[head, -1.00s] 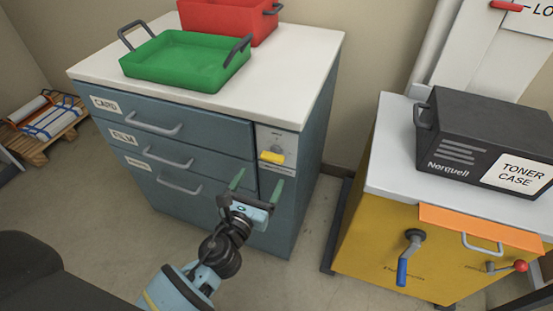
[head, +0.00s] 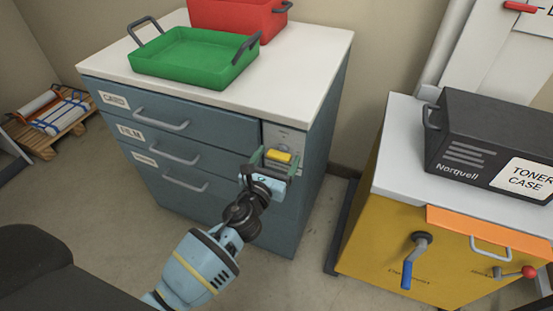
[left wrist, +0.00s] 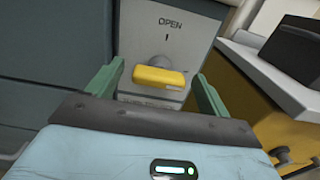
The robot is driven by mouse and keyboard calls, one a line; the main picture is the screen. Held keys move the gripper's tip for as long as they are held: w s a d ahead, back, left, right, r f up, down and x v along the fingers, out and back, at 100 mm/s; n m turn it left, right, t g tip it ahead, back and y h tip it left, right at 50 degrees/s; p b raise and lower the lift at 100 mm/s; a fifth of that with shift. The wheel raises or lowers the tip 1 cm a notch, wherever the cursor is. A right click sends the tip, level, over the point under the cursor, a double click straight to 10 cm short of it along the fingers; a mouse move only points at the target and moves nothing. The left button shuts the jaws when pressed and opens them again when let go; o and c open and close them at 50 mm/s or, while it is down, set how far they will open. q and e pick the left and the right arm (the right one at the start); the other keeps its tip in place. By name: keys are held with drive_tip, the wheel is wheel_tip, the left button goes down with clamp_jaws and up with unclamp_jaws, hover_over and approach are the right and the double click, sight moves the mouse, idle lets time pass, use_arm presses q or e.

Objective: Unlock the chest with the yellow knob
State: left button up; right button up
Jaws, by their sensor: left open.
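The blue-grey chest (head: 190,148) has several drawers and a light lock plate (head: 284,138) at its right front. The yellow knob (head: 279,156) is on that plate; in the left wrist view the knob (left wrist: 159,77) lies crosswise, below the word OPEN and a short upright mark. My left gripper (head: 272,158) is open, its green fingers on either side of the knob. In the left wrist view the left gripper (left wrist: 155,85) shows a gap between each finger and the knob. The lettering below the knob is partly hidden. My right gripper is not in view.
A green tray (head: 190,72) and a red bin (head: 262,20) stand on the chest top. A yellow cabinet (head: 385,215) with a blue-handled crank (head: 408,265) and a dark toner case (head: 470,130) stands at right. A narrow floor gap separates them.

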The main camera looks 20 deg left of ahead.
use_arm(q)
drive_tip(key=c, duration=1)
